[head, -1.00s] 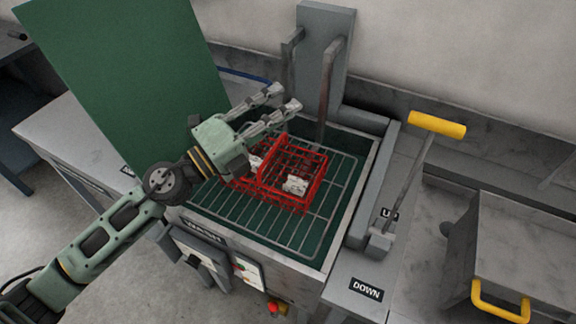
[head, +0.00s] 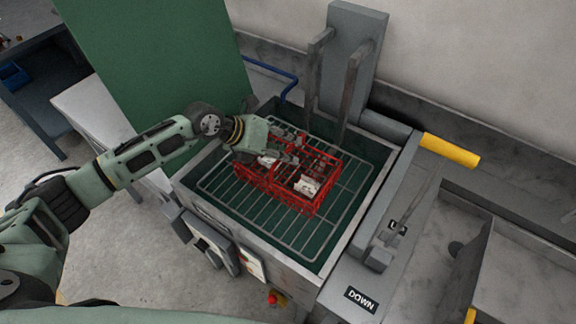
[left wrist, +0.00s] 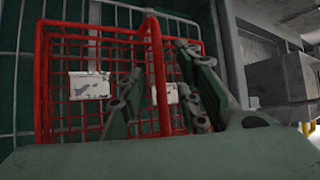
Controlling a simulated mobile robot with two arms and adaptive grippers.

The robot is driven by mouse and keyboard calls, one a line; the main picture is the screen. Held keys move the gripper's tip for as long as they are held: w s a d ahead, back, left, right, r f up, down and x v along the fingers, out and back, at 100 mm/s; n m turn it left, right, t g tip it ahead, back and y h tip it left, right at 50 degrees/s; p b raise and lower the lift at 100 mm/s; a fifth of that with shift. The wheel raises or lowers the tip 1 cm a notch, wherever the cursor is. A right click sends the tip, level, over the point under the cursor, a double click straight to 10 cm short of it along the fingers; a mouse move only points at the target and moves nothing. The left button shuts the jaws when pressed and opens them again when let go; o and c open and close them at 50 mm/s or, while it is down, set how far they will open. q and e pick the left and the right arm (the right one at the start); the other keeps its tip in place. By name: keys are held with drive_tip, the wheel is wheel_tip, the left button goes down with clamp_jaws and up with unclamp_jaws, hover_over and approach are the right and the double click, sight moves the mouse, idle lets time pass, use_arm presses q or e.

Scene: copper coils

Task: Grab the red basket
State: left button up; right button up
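The red basket (head: 318,200) is a wire basket with white labels or parts showing inside it. It sits on the wire rack (head: 345,205) in the wash tank. My left gripper (head: 288,146) is over the basket's far left part, pointing down toward it. In the left wrist view the red basket (left wrist: 55,105) fills the left and middle. The gripper's fingers (left wrist: 165,95) are spread apart, with a red upright rim of the basket between them. Whether they touch it I cannot tell. My right gripper is not in view.
The tank's grey rim (head: 385,195) surrounds the rack. A green panel (head: 160,70) stands at the left. Grey uprights (head: 330,85) rise behind the basket. A lever with a yellow handle (head: 450,150) stands at the right, beside a grey basin.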

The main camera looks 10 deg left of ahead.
use_arm(q)
drive_tip(key=shift+w+d+f, duration=0.3)
drive_tip(key=shift+d+f, duration=0.1)
drive_tip(key=shift+f, duration=0.1)
clamp_jaws()
drive_tip(key=shift+r, duration=0.1)
